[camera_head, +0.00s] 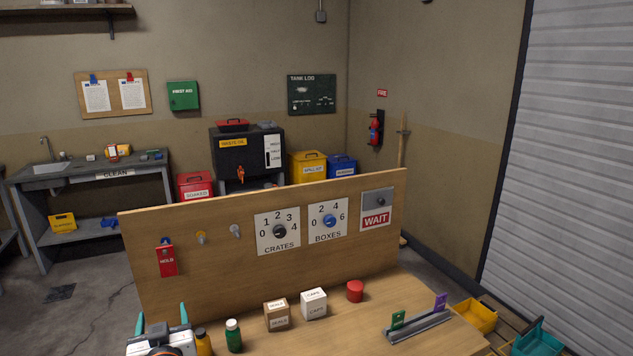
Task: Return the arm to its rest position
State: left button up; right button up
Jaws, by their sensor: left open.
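My left gripper (162,317) shows at the bottom left of the head view, with its two teal fingers apart and nothing visible between them. Its grey and white body is cut off by the lower picture edge. It is near the left end of the wooden bench (365,312), left of a small amber bottle (203,342) and a green bottle with a white cap (233,336). Whether it touches the bench cannot be told.
A brown box (277,316), a white box (314,304) and a red round item (355,291) stand on the bench. An upright board (200,285) with dials rises behind them. A grey rail (420,327) holds green and purple tags at right. Yellow (475,316) and teal bins stand beyond.

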pick_arm(q)
jog(key=s+d+f+m+g+h, duration=0.35)
jog(key=s+f+g, duration=0.35)
jog(key=s+f, duration=0.85)
jog(key=s+d+f+m+g+h, duration=0.1)
jog(key=s+d+m+g+h, duration=0.15)
jog(key=s, duration=0.65)
jog(key=s+d+f+m+g+h, duration=0.1)
jog(key=s+d+g, duration=0.25)
jog(key=s, duration=0.55)
notch_tip(320, 180, down, 28)
jog(key=b, duration=0.3)
jog(key=s+a+f+g+b, duration=0.2)
jog(key=s+f, duration=1.5)
jog(key=f, duration=0.2)
jog(key=shift+a+f, duration=0.3)
jog(key=shift+a, duration=0.1)
pick_arm(e)
jog(key=f, duration=0.5)
jog(key=shift+s+a, duration=0.15)
jog(key=shift+s, duration=0.15)
pick_arm(q)
jog(key=shift+s, duration=0.1)
